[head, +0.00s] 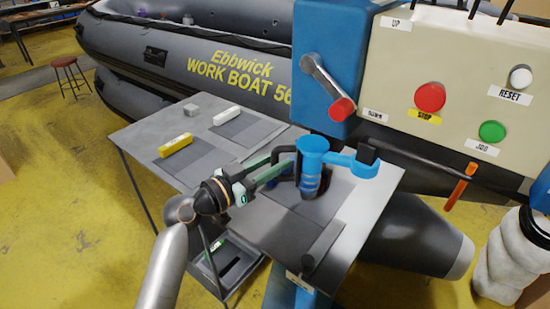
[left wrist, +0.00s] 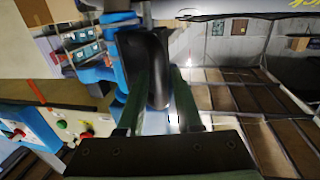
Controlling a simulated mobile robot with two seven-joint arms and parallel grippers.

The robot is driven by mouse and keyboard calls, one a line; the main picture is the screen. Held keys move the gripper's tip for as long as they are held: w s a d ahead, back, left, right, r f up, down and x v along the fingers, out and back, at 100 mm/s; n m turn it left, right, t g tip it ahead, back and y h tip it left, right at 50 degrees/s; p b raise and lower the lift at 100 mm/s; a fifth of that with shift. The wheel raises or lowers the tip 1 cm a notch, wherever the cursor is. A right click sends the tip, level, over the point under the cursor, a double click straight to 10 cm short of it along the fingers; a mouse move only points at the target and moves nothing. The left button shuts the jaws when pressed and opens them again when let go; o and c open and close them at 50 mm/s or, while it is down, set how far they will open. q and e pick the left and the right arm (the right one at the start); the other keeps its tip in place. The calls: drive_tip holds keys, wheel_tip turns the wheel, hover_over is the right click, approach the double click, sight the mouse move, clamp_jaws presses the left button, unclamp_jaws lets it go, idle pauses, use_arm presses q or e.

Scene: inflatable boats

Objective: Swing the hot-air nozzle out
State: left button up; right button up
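The hot-air nozzle unit is a blue upright cylinder (head: 312,150) with a blue arm (head: 352,165) reaching right to a black block, above the grey table. A black bent handle (head: 284,151) sticks out on its left side. My left gripper (head: 285,168) reaches in from the lower left, its green fingers at this handle. In the left wrist view, the two fingers (left wrist: 160,85) stand apart, with a black curved part (left wrist: 155,50) between and behind them. Whether they press on it is unclear. The nozzle tip is hard to make out. My right gripper is not in view.
A cream control panel (head: 450,60) with red and green buttons and a blue housing with a red-knobbed lever (head: 342,108) stand close behind. The grey table (head: 150,135) carries yellow and white blocks. A grey inflatable boat (head: 190,50) lies behind. An orange handle (head: 460,187) hangs at right.

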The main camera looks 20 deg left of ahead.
use_arm(q)
drive_tip(key=shift+w+d, duration=0.1)
drive_tip(key=shift+c, duration=0.3)
clamp_jaws()
idle(1.1)
